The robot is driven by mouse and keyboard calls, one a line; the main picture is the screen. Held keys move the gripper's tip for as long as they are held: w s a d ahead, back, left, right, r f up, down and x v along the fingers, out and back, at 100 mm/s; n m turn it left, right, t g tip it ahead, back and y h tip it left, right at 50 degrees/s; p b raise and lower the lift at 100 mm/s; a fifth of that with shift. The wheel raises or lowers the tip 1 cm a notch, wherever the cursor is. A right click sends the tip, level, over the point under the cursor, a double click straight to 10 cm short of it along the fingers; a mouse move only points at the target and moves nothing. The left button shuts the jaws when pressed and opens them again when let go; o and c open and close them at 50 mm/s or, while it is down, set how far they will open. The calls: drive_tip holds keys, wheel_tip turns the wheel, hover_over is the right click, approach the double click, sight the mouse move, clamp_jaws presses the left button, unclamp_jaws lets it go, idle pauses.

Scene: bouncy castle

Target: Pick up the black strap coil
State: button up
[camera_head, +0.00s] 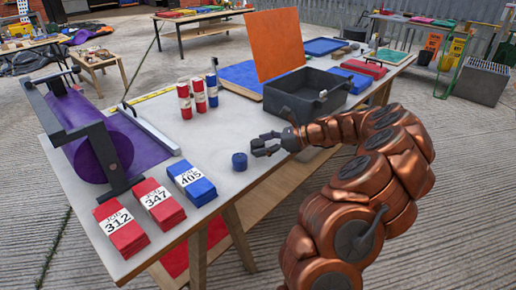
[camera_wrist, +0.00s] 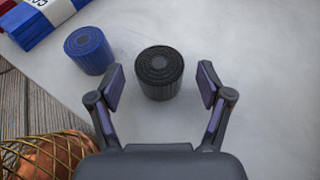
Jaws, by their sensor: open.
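The black strap coil (camera_wrist: 159,73) stands upright on the white tabletop in the wrist view, its wound top facing me. My gripper (camera_wrist: 160,88) is open, with one finger on each side of the coil and clear gaps to both. The coil is at the level of the fingertips in the picture, and I cannot tell the height between them. In the head view my gripper (camera_head: 263,143) is low over the table, and the black coil is hard to tell apart from the dark fingers.
A blue coil (camera_wrist: 89,50) stands just left of the black one, close to the left finger; the head view also shows it (camera_head: 239,162). Red and blue numbered stacks (camera_head: 160,204) lie at the near left. A dark grey bin (camera_head: 310,96) stands behind my gripper.

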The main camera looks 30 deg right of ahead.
drive_tip(key=shift+x, duration=0.95)
drive_tip(key=shift+c, duration=0.4)
drive_tip(key=c, duration=1.2)
